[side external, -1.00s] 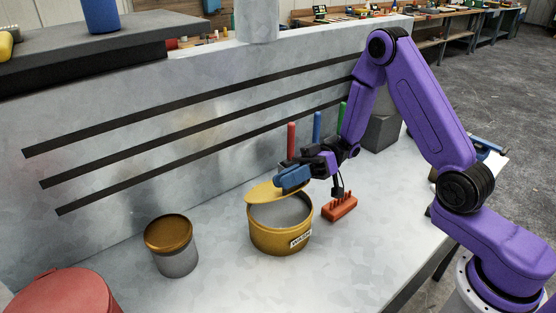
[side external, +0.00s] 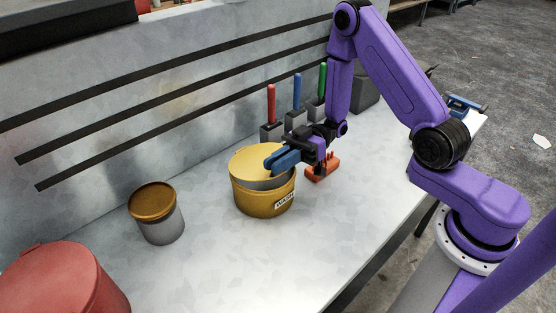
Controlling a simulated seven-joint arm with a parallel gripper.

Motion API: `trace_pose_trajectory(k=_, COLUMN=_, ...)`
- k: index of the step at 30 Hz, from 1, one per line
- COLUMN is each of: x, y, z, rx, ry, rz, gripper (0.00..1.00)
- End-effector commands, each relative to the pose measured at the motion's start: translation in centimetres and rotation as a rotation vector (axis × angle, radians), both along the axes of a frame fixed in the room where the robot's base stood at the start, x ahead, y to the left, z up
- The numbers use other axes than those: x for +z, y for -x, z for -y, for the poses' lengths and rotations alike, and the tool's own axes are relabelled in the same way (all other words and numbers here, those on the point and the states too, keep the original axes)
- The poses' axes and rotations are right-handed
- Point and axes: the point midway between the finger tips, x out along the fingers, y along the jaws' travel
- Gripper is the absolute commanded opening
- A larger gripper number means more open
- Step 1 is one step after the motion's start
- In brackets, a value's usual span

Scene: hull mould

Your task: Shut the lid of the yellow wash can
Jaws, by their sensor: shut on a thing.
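The yellow wash can (side external: 262,203) stands on the metal bench with a "WASH" label on its front. Its yellow lid (side external: 250,160) sits tilted over the back of the opening, and a grey strip of the inside shows below it at the front. My gripper (side external: 272,163) has blue fingers and reaches in from the right. It is shut on the lid near its right edge. The fingers hide part of the lid and rim, so the exact grip and the hinge cannot be seen.
A grey can with a brown-gold lid (side external: 155,202) stands to the left, and a red lidded bin (side external: 60,285) is at front left. An orange block (side external: 322,168) lies right of the can. Red, blue and green handles (side external: 297,92) stand in grey holders behind. The front bench is clear.

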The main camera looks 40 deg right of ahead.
Motion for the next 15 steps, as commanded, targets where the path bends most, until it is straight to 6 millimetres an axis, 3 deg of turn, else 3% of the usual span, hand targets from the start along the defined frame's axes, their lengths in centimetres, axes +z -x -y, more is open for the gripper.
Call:
trace_pose_trajectory(k=2, x=-0.1, y=0.15, z=0.39, rx=-0.002, ry=0.004, rz=-0.011, gripper=0.0)
trace_pose_trajectory(k=3, x=-0.1, y=0.16, z=0.39, rx=-0.002, ry=0.004, rz=-0.011, gripper=0.22)
trace_pose_trajectory(k=5, x=-0.09, y=0.15, z=0.36, rx=-0.001, ry=0.003, rz=-0.01, gripper=0.36)
trace_pose_trajectory(k=15, x=-0.05, y=0.05, z=0.42, rx=0.001, ry=0.003, rz=-0.003, gripper=0.36)
